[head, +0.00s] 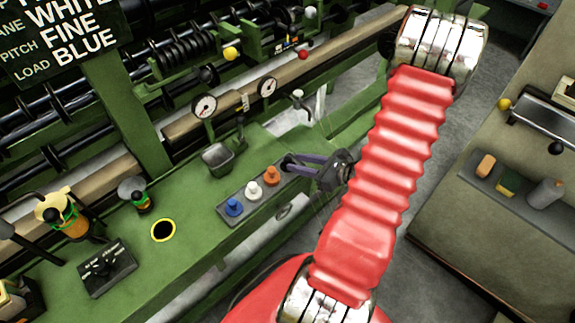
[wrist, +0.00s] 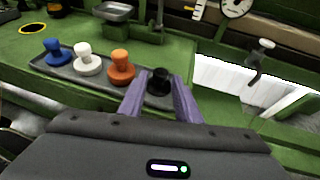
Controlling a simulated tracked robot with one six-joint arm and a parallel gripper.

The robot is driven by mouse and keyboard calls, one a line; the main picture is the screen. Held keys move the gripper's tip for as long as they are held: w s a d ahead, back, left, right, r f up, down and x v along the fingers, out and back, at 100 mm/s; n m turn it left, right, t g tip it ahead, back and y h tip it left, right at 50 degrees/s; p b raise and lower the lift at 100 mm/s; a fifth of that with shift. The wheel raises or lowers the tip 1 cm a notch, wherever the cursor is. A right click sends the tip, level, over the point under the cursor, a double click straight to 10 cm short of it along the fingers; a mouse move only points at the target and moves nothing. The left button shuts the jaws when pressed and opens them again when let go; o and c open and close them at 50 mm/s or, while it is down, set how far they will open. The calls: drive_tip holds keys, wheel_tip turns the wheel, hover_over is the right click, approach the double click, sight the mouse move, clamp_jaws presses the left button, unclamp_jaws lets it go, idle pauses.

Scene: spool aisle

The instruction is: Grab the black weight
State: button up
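The black weight (wrist: 158,83) stands upright at the right end of a dark tray (wrist: 85,70) in the wrist view, showing between the two purple fingers of my gripper (wrist: 160,76). The fingers are apart, one on each side of it, and I see no clear grip on it. In the same row to its left are an orange weight (wrist: 121,66), a white weight (wrist: 88,60) and a blue weight (wrist: 56,54).
Gauges (head: 204,106) stand behind. A separate bench (head: 500,210) with items is across the aisle at right.

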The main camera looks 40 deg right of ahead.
sight(288, 161)
drive_tip(key=shift+x, duration=2.6)
drive_tip(key=shift+d+f, duration=0.1)
drive_tip(key=shift+c, duration=0.2)
clamp_jaws()
